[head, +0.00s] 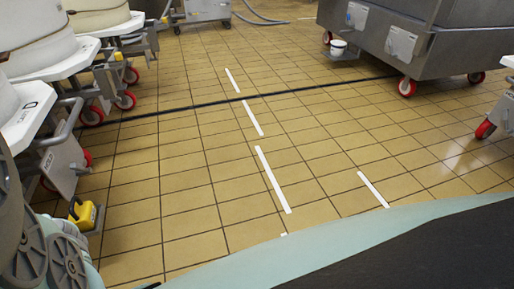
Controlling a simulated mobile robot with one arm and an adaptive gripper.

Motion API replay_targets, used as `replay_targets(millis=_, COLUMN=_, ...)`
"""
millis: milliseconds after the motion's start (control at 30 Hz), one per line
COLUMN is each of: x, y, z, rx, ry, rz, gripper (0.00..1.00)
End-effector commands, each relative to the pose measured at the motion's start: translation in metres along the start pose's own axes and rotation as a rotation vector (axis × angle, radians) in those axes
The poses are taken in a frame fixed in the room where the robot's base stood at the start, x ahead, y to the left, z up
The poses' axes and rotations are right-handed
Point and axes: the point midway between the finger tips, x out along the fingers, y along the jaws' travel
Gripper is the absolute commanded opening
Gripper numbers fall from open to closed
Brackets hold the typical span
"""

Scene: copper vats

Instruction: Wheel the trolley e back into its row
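A row of trolleys stands along the left edge, with white rims and grey metal frames on red wheels. The nearest trolley (27,118) is cut off by the left edge and carries a small dark mark on its white rim. Another trolley (75,60) stands just behind it, and a further one (105,22) is at the top left. I cannot read which of them is trolley e. My gripper's fingertips do not show. Grey rounded parts at the lower left look like my arm and cover part of the nearest trolley's side.
A red wheel (485,129) shows at the right edge. A yellow pedal (84,214) juts out low left. The tiled floor (210,150) between is clear, with white dashes.

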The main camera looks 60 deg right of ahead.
Motion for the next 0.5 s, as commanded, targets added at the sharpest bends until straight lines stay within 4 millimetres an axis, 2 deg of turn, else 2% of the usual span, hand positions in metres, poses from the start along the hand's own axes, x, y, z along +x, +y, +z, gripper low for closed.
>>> replay_targets(millis=33, x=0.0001, y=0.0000, z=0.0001, rx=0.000, ry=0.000, rz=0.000, gripper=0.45)
replay_targets(millis=400, x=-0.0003, y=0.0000, z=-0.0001, rx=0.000, ry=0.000, rz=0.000, gripper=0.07)
replay_targets(millis=500, x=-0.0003, y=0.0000, z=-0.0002, rx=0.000, ry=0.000, rz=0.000, gripper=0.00)
